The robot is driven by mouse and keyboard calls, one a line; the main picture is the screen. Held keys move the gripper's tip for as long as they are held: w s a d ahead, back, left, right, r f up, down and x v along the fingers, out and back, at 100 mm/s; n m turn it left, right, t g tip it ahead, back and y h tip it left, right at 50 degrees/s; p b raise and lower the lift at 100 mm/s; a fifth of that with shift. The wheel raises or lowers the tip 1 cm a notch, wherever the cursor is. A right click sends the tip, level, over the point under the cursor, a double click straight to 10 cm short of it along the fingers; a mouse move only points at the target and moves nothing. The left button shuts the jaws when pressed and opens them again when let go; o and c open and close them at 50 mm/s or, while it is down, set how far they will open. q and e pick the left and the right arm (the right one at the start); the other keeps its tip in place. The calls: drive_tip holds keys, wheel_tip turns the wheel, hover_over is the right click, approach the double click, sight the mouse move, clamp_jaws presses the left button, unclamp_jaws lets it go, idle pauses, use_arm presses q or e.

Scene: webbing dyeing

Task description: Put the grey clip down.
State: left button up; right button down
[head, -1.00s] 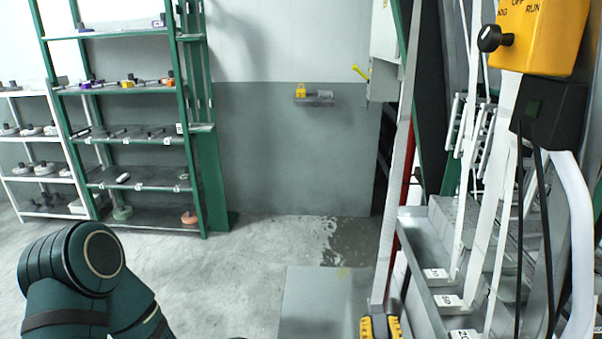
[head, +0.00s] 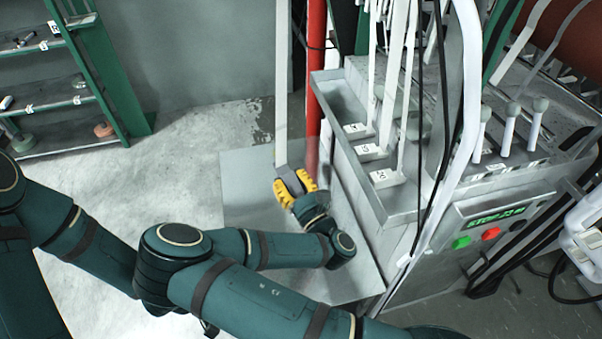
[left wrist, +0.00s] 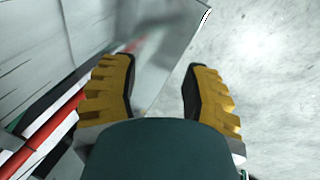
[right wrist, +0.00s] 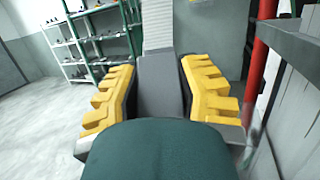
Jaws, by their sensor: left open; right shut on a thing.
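My right gripper (head: 296,186) is shut on the grey clip (right wrist: 160,85), which sits between its yellow fingers in the right wrist view. A pale webbing strap (right wrist: 157,25) rises from the clip. In the head view the clip (head: 292,180) is partly hidden by the fingers, and the strap (head: 282,75) runs straight up from it. They are above the grey floor plate (head: 245,190), left of the machine. My left gripper (left wrist: 163,92) is open and empty in the left wrist view; I cannot make out its fingers in the head view.
A red upright pipe (head: 316,90) stands close to the right of the clip. The metal trough (head: 345,140) with numbered tags and hanging straps is beyond it. A control panel (head: 490,225) is at right. Green shelving (head: 105,75) stands at back left, with clear floor between.

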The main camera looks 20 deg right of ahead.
use_arm(q)
drive_tip(key=o, duration=0.4)
drive_tip(key=shift+o, duration=0.3)
drive_tip(key=shift+w, duration=0.15)
drive_tip(key=w+d+r+n+g+y, duration=0.1)
drive_tip(key=w+d+r+g, duration=0.15)
drive_tip(key=r, duration=0.65)
drive_tip(key=w+d+r+n+g+y, duration=0.1)
drive_tip(key=w+d+r+n, duration=0.15)
drive_tip(key=r, duration=0.65)
drive_tip(key=w+d+r+n+g+y, duration=0.15)
drive_tip(key=w+r, duration=0.25)
drive_tip(key=r, duration=0.5)
drive_tip(key=w+d+r+n+t, duration=0.1)
drive_tip(key=w+d+r+t, duration=0.2)
drive_tip(key=w+d+r, duration=0.35)
wheel_tip(320, 180, down, 11)
drive_tip(key=shift+w, duration=0.25)
use_arm(e)
drive_tip(key=s+a+r+n+g+y, duration=0.2)
drive_tip(key=a+r+n+g+y, duration=0.2)
drive_tip(key=a+y, duration=0.3)
drive_tip(key=shift+s+a+r+n+y, duration=0.3)
drive_tip(key=shift+s+a+r+n, duration=0.1)
drive_tip(key=shift+a, duration=0.1)
use_arm(q)
drive_tip(key=shift+a+f+y, duration=0.1)
drive_tip(key=shift+a+y, duration=0.05)
drive_tip(key=shift+y, duration=0.1)
